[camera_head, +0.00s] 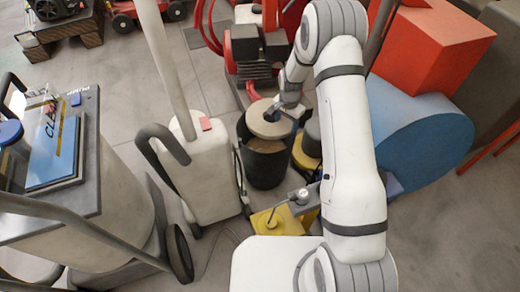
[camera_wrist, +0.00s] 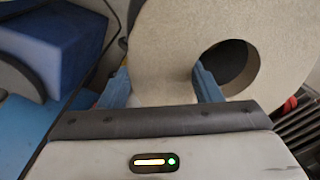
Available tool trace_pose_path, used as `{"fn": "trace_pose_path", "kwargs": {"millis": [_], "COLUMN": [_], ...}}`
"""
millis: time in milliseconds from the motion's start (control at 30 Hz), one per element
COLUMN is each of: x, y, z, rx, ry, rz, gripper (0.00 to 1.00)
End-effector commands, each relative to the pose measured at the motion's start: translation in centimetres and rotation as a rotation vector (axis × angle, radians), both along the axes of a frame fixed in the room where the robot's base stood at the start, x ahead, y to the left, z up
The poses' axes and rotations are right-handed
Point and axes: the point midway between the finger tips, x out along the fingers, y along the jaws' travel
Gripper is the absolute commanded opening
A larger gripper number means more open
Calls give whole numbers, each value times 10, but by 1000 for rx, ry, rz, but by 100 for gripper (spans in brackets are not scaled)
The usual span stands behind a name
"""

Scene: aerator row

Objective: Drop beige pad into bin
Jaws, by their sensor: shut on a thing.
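The beige pad (camera_head: 268,119) is a round disc with a hole in it. It is held above the open mouth of the black bin (camera_head: 264,167). Something light brown shows inside the bin below the pad. My gripper (camera_head: 290,109) is shut on the pad's near edge. In the wrist view the pad (camera_wrist: 178,42) fills the upper middle, with its round hole at the right. The blue fingers of my gripper (camera_wrist: 160,88) are on the pad's rim part beside the hole. The pad hides part of the bin's rim.
A white wheeled machine (camera_head: 205,170) stands left of the bin. A yellow box (camera_head: 277,220) is in front of it. A red machine (camera_head: 255,50) is behind. A blue drum (camera_head: 420,130) and red box (camera_head: 430,45) stand right. A panelled machine (camera_head: 115,190) is at far left.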

Motion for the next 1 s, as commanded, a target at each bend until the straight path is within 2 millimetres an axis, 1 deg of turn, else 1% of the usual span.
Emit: {"fn": "trace_pose_path", "kwargs": {"millis": [200,233,533,733,800,867,1000], "x": [0,0,0,0,0,0,0], "y": [0,0,-1,-1,-1,-1,-1], "z": [0,0,0,0,4,10,34], "rx": [0,0,0,0,0,0,0], "ry": [0,0,0,0,0,-1,-3], "rz": [0,0,-1,-1,-1,-1,-1], "gripper": [35,60,84,84,84,84,84]}}
